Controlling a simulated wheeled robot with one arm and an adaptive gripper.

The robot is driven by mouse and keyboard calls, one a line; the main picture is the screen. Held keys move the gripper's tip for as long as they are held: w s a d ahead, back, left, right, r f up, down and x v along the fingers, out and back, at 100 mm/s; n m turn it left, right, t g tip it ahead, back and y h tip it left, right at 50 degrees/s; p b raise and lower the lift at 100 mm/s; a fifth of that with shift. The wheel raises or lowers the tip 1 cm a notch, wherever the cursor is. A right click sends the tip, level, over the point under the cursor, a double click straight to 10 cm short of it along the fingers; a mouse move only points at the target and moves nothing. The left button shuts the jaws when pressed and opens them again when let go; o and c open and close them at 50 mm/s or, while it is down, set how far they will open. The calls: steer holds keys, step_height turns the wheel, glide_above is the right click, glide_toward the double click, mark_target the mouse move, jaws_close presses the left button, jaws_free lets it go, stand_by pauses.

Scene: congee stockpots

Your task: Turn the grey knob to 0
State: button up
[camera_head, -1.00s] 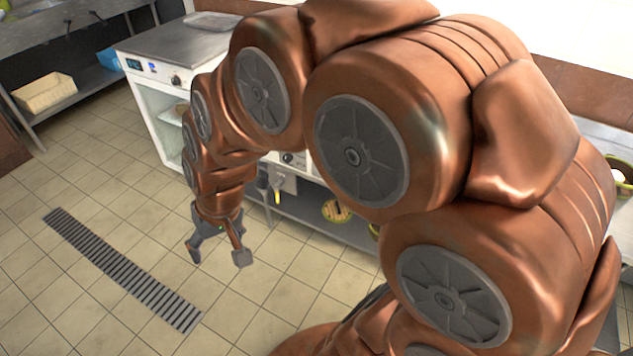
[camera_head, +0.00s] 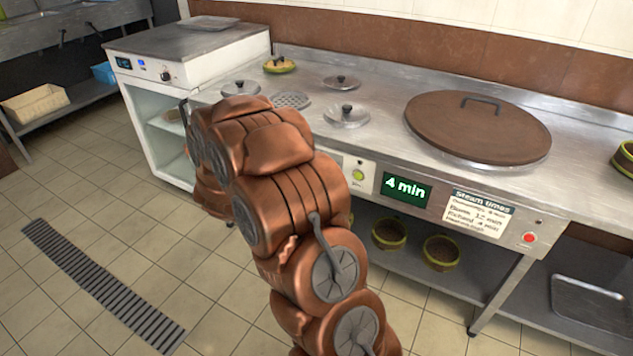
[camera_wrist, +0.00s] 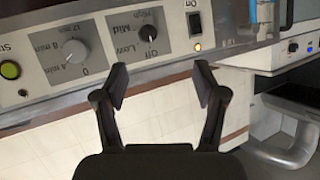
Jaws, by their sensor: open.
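The grey knob (camera_wrist: 75,51) is on the control panel at the upper left of the wrist view, with a dial marked 0, 4 min, 8 min and 12 min. I cannot tell where its pointer stands. A display (camera_head: 406,190) on the counter front reads "4 min" in the head view. My gripper (camera_wrist: 162,80) is open and empty, with its fingertips apart below the panel in the wrist view. The grey knob lies up and left of the left fingertip, and nothing touches it. In the head view my arm hides the knob and most of the gripper.
A black knob (camera_wrist: 148,33) marked Off, Low, Mid and High is right of the grey one. Pot lids (camera_head: 346,115) lie on the steel counter. The tiled floor at left is clear.

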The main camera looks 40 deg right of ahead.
steer(key=s+d+f+m+g+h+b, duration=0.2)
steer(key=s+d+f+g+h+b, duration=0.35)
steer(key=d, duration=0.55)
steer(key=d+t+h, duration=0.1)
steer(key=d+t, duration=0.1)
steer(key=d, duration=0.4)
steer(key=shift+w+d, duration=0.15)
steer(key=shift+d, duration=0.2)
steer(key=shift+f, duration=0.1)
steer(key=c, duration=1.1)
steer(key=shift+p, duration=0.35)
steer(key=shift+c, duration=0.2)
